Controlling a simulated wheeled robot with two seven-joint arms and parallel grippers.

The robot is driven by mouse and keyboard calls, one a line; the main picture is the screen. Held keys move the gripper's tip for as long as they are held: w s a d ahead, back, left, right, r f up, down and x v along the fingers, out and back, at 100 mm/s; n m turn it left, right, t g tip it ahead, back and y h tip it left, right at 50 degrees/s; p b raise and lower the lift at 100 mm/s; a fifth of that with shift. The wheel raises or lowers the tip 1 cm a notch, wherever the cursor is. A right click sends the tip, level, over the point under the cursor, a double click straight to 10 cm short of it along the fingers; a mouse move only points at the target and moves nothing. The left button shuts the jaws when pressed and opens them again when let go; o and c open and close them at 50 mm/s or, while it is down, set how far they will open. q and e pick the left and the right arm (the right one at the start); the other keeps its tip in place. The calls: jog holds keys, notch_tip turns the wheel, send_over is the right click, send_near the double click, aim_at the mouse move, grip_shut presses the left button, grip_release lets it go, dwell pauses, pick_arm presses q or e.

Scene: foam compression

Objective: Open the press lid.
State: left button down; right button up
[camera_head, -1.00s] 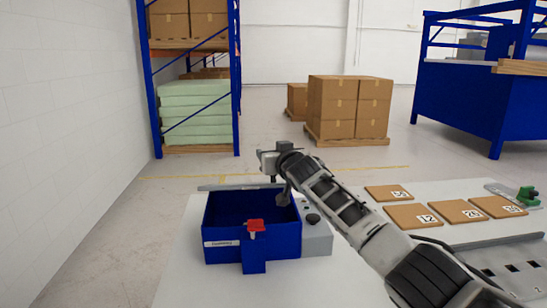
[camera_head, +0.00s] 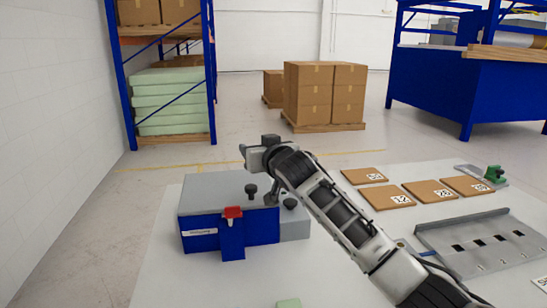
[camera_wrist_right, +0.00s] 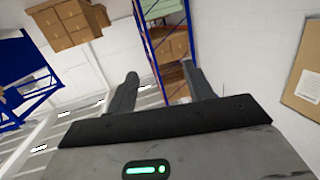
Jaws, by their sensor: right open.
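The press is a blue box (camera_head: 200,238) with a grey lid (camera_head: 215,188) and a red latch piece (camera_head: 232,212) on its front. The lid lies flat over the box, hiding its inside, and a black knob (camera_head: 251,190) stands on it. My right gripper (camera_head: 257,157) is above the lid's back right part, apart from the knob. In the right wrist view my right gripper (camera_wrist_right: 162,85) has its fingers spread with nothing between them. My left gripper is not in view.
A second black knob (camera_head: 289,203) is on the grey block right of the box. Numbered brown tiles (camera_head: 388,196) and a grey slotted tray (camera_head: 480,240) lie on the right. A green piece (camera_head: 289,303) is at the front edge.

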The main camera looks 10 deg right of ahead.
jog(key=v, duration=0.9)
jog(key=shift+b, duration=0.35)
